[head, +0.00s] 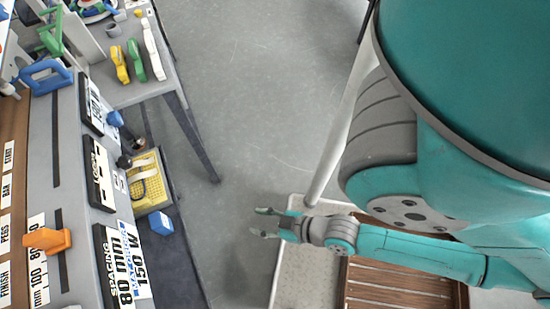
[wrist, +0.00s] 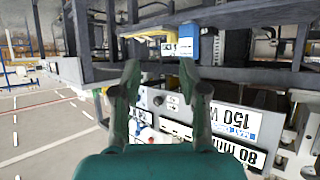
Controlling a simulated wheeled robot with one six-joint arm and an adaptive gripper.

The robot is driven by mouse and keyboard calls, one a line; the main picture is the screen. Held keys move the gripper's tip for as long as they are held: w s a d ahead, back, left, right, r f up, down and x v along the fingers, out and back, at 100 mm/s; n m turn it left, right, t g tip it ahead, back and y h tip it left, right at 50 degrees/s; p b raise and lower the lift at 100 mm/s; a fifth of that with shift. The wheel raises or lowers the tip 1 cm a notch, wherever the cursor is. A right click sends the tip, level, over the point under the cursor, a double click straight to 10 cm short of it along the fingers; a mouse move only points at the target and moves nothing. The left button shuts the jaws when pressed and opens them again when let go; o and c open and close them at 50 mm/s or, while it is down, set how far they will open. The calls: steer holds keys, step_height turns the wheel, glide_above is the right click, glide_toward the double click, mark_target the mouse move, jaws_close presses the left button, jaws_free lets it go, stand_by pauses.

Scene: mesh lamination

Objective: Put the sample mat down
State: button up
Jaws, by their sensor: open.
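My gripper (head: 264,223) is open and empty in the head view, over the grey floor by the left edge of a pale cart. In the wrist view its two green fingers (wrist: 161,82) stand apart with nothing between them. I cannot make out a sample mat for sure in either view. A pale speckled surface (head: 308,281) lies below my gripper on the cart, and I cannot tell whether it is a mat or the cart's own top. My arm hides part of the cart.
A workstation (head: 66,165) with black label plates and an orange block (head: 47,240) stands at left. A grey table (head: 131,90) holds coloured tools. A wooden slatted crate (head: 398,290) is under my arm. Floor between is clear.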

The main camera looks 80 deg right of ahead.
steer(key=s+a+r+t, duration=0.1)
steer(key=s+r, duration=0.3)
steer(key=r, duration=0.8)
steer(key=shift+r+n+t+y, duration=0.4)
steer(key=shift+t, duration=0.4)
steer(key=shift+a, duration=0.15)
